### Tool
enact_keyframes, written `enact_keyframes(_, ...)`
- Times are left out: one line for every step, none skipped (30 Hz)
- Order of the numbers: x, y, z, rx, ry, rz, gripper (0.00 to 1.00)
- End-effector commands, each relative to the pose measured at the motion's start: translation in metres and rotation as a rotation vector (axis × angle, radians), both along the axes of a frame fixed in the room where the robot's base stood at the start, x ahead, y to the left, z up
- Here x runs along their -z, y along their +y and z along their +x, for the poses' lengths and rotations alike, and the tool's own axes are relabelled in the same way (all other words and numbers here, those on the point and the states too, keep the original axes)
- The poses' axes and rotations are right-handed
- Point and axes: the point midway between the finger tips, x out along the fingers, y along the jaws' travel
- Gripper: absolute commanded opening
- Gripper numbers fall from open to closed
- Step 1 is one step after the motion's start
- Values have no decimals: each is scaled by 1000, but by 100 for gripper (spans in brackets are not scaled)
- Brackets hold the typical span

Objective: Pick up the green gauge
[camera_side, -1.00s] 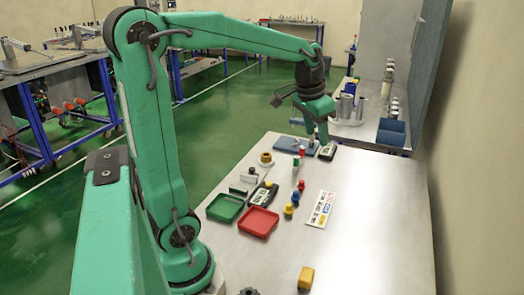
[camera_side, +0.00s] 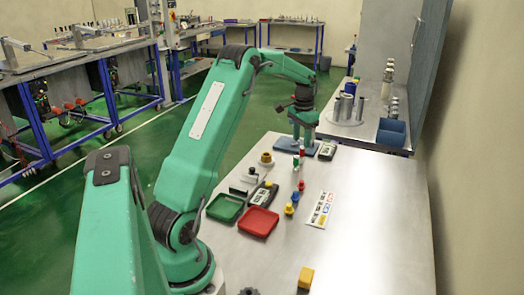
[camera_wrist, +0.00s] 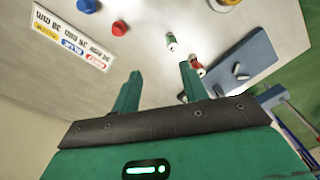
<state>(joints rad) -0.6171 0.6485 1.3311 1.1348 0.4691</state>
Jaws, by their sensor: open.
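The green gauge (camera_side: 296,162) is a small green and white cylinder on the metal table, in front of the blue plate. It also shows in the wrist view (camera_wrist: 171,43), beyond the open space between my fingers. A similar red and white gauge (camera_side: 302,151) stands close to it; in the wrist view this red gauge (camera_wrist: 197,68) is beside the right finger's tip. My gripper (camera_side: 303,141) is open and empty over the far part of the table, close behind the gauges. Its two fingers (camera_wrist: 158,78) are spread in the wrist view.
A blue plate (camera_side: 284,144) lies at the table's far edge, a dark device (camera_side: 327,151) to its right. The right side is clear.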

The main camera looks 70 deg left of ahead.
Motion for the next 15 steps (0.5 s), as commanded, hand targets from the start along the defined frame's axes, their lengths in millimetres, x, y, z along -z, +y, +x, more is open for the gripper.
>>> enact_keyframes(8, 8, 0, -4, 8, -5, 44)
enact_keyframes(12, 12, -1, -5, 12, -8, 44)
enact_keyframes(16, 16, -1, -7, 16, -11, 44)
enact_keyframes(18, 18, -1, -8, 17, -12, 44)
enact_keyframes(20, 20, -1, -8, 19, -13, 44)
enact_keyframes(22, 22, -1, -8, 21, -14, 44)
enact_keyframes(23, 23, -1, -8, 22, -16, 44)
enact_keyframes(24, 24, -1, -8, 22, -16, 44)
enact_keyframes(24, 25, -1, -8, 22, -16, 44)
enact_keyframes(24, 25, -1, -8, 22, -16, 44)
enact_keyframes(24, 25, -1, -8, 22, -16, 44)
enact_keyframes(25, 25, -1, -8, 22, -16, 44)
enact_keyframes(25, 25, -1, -8, 23, -16, 44)
enact_keyframes(26, 25, -2, -8, 23, -17, 44)
enact_keyframes(28, 25, -2, -8, 24, -17, 44)
